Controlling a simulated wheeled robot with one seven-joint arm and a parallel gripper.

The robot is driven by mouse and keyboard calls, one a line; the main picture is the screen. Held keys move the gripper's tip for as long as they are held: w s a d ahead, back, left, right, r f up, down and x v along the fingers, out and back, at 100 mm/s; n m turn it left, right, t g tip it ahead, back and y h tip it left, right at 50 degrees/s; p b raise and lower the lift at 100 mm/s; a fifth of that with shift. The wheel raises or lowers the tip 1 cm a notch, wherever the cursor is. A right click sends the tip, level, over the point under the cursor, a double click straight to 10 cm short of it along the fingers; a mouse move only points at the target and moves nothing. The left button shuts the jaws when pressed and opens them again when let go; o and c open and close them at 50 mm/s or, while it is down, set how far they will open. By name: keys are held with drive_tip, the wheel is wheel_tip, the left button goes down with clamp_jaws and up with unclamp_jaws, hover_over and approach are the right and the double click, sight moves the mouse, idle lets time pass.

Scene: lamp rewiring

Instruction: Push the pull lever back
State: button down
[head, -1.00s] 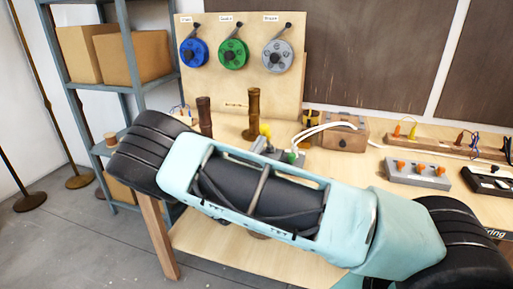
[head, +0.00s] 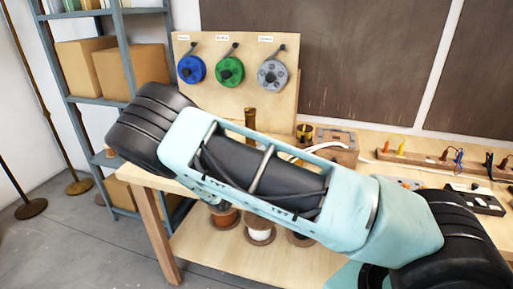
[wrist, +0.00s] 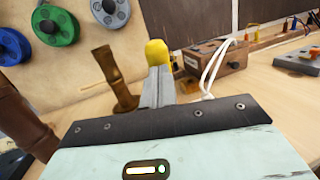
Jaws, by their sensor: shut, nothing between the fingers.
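In the wrist view a yellow knob (wrist: 157,52), apparently the top of the pull lever, shows just beyond my fingertips. My gripper (wrist: 157,78) is shut, with its grey fingers together and nothing between them. The fingertips line up with the knob's lower part; I cannot tell whether they touch it. The rest of the lever and its base are hidden behind the fingers and the gripper body.
A bronze lamp stem (wrist: 116,80) stands left of the fingers, with a darker one (wrist: 25,120) at the left edge. A wooden box (wrist: 217,62) with white cables (wrist: 213,72) is at the right. A spool board (head: 236,105) stands behind.

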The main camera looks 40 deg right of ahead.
drive_tip(key=shift+w+d+r+y+p, duration=0.3)
drive_tip(key=shift+w+d+r+p, duration=0.15)
drive_tip(key=shift+w+d, duration=0.3)
drive_tip(key=shift+d+r, duration=0.2)
drive_tip(key=r+b+v, duration=0.1)
drive_tip(key=b+v, duration=0.1)
drive_tip(key=v, duration=1.2)
drive_tip(key=shift+a+b, duration=0.25)
drive_tip(key=shift+b, duration=0.15)
drive_tip(key=shift+s+f, duration=0.1)
drive_tip(key=shift+f, duration=0.05)
